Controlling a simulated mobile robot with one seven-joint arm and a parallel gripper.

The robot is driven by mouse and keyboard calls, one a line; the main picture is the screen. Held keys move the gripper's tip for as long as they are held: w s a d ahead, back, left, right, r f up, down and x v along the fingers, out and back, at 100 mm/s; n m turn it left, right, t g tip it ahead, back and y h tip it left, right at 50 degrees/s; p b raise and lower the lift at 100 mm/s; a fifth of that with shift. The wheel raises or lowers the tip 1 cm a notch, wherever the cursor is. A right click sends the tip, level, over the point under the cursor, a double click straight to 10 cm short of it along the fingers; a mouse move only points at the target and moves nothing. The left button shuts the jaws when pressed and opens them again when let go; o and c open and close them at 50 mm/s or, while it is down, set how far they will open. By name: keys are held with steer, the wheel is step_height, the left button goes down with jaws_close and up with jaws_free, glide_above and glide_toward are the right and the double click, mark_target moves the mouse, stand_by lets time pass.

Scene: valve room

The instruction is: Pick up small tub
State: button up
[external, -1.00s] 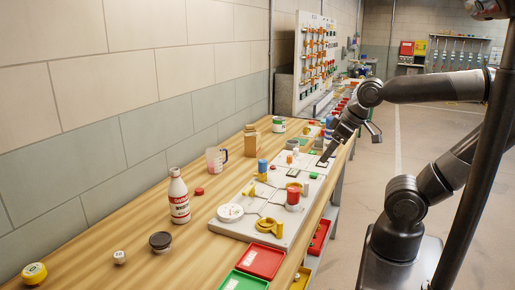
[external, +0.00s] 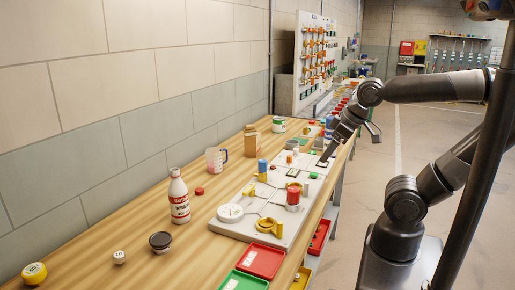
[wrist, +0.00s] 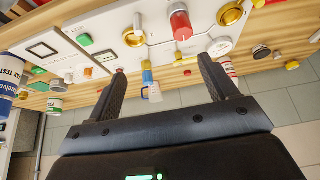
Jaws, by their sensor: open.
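Two low lidded tubs stand at the near left of the wooden bench in the external view: one with a yellow lid (external: 34,274) and one with a black lid (external: 160,241). I cannot tell which is the small tub. In the wrist view, a yellow-topped piece (wrist: 292,65) and a dark-topped piece (wrist: 262,52) show small at the right. My gripper (external: 350,148) is above the bench's right edge, farther along the bench from both tubs. In the wrist view my gripper (wrist: 162,66) is open, with nothing between its fingers.
A red-and-white bottle (external: 179,196), a clear jug (external: 216,160) and a small white cap (external: 119,257) stand on the bench. A pale board (external: 258,191) carries several knobs and pegs. Red (external: 261,261) and green (external: 243,281) trays sit at the front edge. The bench's near left is mostly clear.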

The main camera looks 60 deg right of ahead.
steer(key=shift+o, duration=0.2)
steer(key=shift+w, duration=0.1)
steer(key=w+a+r, duration=0.2)
steer(key=w+a, duration=0.1)
steer(key=w, duration=0.3)
steer(key=w+a+r, duration=0.1)
steer(key=w+a, duration=0.2)
steer(key=w, duration=0.3)
steer(key=g, duration=0.1)
glide_above(161, 238)
steer(key=s, duration=0.4)
step_height(161, 238, down, 14)
steer(key=shift+m, duration=0.3)
steer(key=x, duration=1)
steer(key=shift+f, duration=0.1)
steer(key=c, duration=1)
steer(key=shift+o, duration=0.2)
